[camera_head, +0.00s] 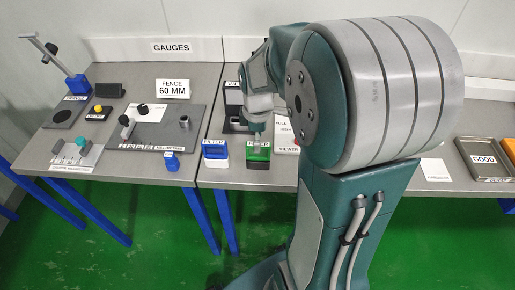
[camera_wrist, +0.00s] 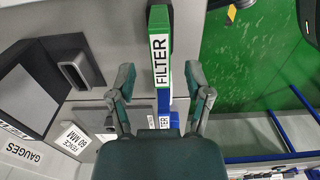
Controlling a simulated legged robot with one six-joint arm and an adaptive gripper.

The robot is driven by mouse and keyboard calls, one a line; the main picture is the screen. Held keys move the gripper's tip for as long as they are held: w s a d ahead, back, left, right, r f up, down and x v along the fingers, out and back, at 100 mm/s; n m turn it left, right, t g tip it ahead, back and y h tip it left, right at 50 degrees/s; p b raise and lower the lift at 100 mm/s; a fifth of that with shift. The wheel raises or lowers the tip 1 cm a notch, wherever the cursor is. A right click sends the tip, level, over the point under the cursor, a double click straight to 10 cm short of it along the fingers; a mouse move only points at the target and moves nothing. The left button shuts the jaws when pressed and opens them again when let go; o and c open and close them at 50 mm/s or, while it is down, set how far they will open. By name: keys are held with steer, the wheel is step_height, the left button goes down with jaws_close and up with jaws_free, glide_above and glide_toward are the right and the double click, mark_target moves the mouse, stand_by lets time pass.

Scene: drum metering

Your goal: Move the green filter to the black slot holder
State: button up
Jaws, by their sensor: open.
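The green filter (camera_head: 258,160), with a white FILTER label, stands near the table's front edge. In the wrist view the green filter (camera_wrist: 162,17) runs between the spread fingertips. My gripper (camera_head: 257,135) is above it in the head view. A black holder (camera_head: 233,122) is behind the filters, partly hidden by my arm. In the wrist view a slotted grey block (camera_wrist: 75,70) rises from a dark base at the left.
A blue filter (camera_head: 214,156) stands just left of the green one. A VIEWER sign (camera_head: 287,166) is close on the right. The gauge plate (camera_head: 160,130) and FENCE 60 MM sign (camera_head: 173,88) are on the left table.

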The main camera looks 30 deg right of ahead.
step_height(320, 180, up, 6)
steer(key=shift+r, duration=0.2)
steer(key=shift+a, duration=0.1)
stand_by(0.9)
steer(key=s+a+r+m+t, duration=0.5)
steer(key=s+a+r+m, duration=0.1)
steer(key=s+a+m, duration=0.4)
steer(key=s+m, duration=0.1)
steer(key=s, duration=0.1)
steer(key=shift+s+a+t, duration=0.3)
steer(key=shift+s, duration=0.1)
